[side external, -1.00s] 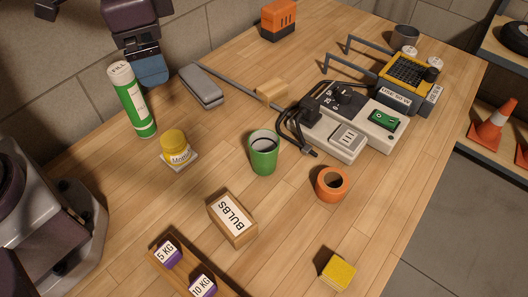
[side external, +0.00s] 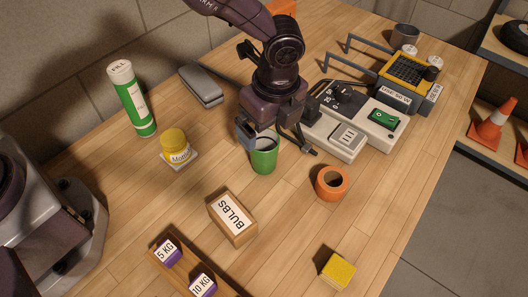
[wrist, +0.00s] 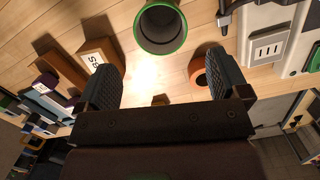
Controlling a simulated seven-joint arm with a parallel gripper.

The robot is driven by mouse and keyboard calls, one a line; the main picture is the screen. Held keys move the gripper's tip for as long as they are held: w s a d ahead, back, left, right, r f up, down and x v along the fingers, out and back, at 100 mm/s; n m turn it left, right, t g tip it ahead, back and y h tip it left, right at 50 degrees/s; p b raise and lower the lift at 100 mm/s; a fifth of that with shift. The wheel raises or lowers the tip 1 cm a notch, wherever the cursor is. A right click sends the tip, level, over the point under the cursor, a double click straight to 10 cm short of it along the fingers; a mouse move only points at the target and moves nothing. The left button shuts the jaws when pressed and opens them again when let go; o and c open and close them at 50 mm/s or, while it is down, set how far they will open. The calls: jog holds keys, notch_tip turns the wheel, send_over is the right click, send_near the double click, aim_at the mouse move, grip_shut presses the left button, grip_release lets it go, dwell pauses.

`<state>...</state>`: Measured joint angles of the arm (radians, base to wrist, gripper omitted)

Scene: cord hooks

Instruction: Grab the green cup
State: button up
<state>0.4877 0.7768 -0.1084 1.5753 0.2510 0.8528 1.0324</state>
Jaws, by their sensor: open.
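The green cup (side external: 264,160) stands upright on the wooden bench in the side view. My gripper (side external: 258,138) is just above and behind its rim there, hiding part of the cup's top. In the wrist view the cup (wrist: 161,27) shows its open mouth at the top centre, cut off by the frame edge. My gripper (wrist: 165,88) is open, and its two dark fingers are spread wide with nothing between them. The cup lies beyond the fingertips, and I see no contact in the wrist view.
An orange cup (side external: 331,184) stands right of the green cup. The BULBS box (side external: 233,218) is in front to the left. A grey device with cords (side external: 340,137) lies behind to the right. Bare wood lies in front of the cup.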

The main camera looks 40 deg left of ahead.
aim_at(263, 148)
jog(key=f, duration=0.3)
jog(key=shift+a+f, duration=0.25)
jog(key=shift+f, duration=0.1)
jog(key=shift+w+a+f, duration=0.1)
jog(key=shift+a+f, duration=0.15)
jog(key=shift+f, duration=0.65)
jog(key=shift+w+a+f, duration=0.1)
jog(key=shift+a+f, duration=0.1)
jog(key=shift+f, duration=0.65)
jog(key=shift+w+a+f, duration=0.1)
jog(key=shift+a+f, duration=0.15)
jog(key=shift+f, duration=0.65)
jog(key=c, duration=1)
